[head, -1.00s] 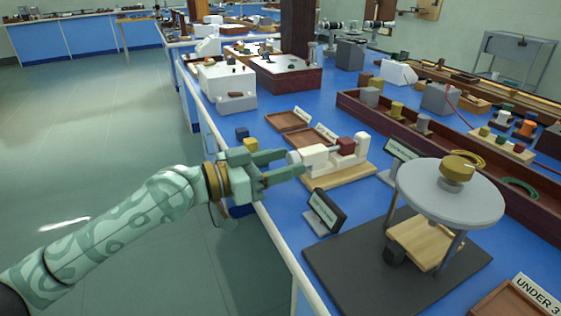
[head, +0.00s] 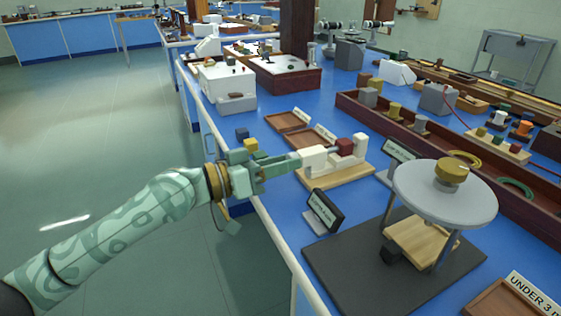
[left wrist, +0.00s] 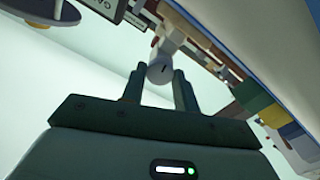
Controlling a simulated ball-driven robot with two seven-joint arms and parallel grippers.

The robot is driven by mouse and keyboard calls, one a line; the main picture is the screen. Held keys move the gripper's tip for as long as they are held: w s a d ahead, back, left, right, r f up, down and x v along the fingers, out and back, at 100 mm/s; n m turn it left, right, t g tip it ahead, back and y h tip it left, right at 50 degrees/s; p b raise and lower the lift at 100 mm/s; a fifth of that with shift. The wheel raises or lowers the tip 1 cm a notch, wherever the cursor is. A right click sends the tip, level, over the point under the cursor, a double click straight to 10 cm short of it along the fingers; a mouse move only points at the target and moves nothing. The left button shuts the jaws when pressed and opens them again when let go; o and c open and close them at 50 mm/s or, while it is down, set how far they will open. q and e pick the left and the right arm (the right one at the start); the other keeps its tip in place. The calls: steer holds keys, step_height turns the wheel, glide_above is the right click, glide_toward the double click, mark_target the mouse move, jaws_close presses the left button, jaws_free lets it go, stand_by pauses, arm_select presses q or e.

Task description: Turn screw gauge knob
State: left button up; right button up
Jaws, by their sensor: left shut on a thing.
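The screw gauge (head: 316,158) has a white body and a dark red block (head: 345,146), and lies on a pale wooden base (head: 340,181) near the bench's front edge. My left gripper (head: 292,162) reaches in from the left and is shut on the gauge's knob. The fingers hide most of the knob in the head view. In the left wrist view the grey round knob (left wrist: 160,73) sits between the two fingertips, with a dark mark on its end face. My right gripper is in neither view.
A small dark sign (head: 324,210) stands in front of the gauge. A round grey table on legs (head: 444,203) stands to the right. Shallow wooden trays (head: 288,121) lie behind. Blue and yellow cubes (head: 250,145) sit near the left fingers.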

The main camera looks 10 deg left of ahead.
arm_select(q)
steer(key=shift+r+n+p, duration=0.1)
steer(key=shift+n+p, duration=0.4)
steer(key=shift+n, duration=1.5)
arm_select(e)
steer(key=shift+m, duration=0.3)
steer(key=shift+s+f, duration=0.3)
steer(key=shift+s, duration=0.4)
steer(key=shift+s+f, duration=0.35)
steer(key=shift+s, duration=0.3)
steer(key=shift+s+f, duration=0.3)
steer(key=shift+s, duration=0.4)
arm_select(q)
steer(key=shift+a, duration=0.1)
steer(key=o, duration=1)
steer(key=shift+c, duration=0.2)
steer(key=v, duration=0.5)
steer(key=shift+a+f, duration=0.1)
steer(key=shift+f, duration=0.15)
steer(key=b+v, duration=0.1)
steer(key=v, duration=1)
steer(key=shift+r, duration=0.2)
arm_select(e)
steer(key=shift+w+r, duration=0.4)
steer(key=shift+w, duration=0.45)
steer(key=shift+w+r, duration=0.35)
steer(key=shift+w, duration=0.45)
